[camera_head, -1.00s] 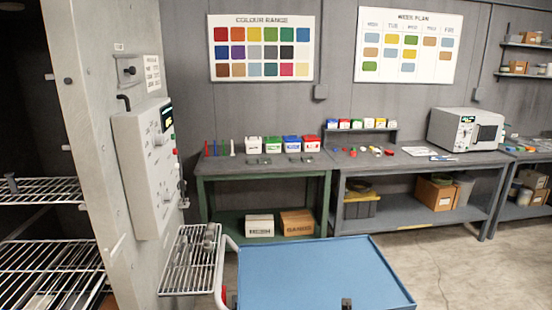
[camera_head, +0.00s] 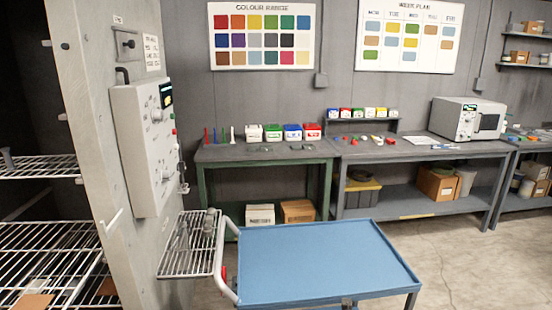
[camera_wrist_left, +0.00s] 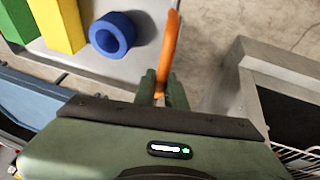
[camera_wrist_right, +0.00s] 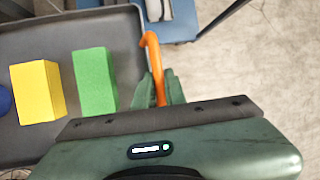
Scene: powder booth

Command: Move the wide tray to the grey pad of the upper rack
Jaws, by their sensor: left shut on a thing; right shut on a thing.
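The wide tray is dark grey with orange handles and shows only in the wrist views. In the left wrist view, my left gripper (camera_wrist_left: 160,88) is shut on an orange handle (camera_wrist_left: 171,45) at the tray's end (camera_wrist_left: 75,58). A green block (camera_wrist_left: 14,22), a yellow block (camera_wrist_left: 57,22) and a blue ring (camera_wrist_left: 112,35) lie in it. In the right wrist view, my right gripper (camera_wrist_right: 161,88) is shut on the other orange handle (camera_wrist_right: 151,55) of the tray (camera_wrist_right: 30,40). The upper wire rack (camera_head: 40,167) is at the left in the head view; I cannot make out a grey pad on it.
A lower wire rack (camera_head: 50,240) with a brown piece (camera_head: 32,301) is below. The grey wall with a control panel (camera_head: 145,150) stands beside the racks. A small wire shelf (camera_head: 188,245) and a blue trolley (camera_head: 315,262) with a bare top are to its right. Workbenches stand behind.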

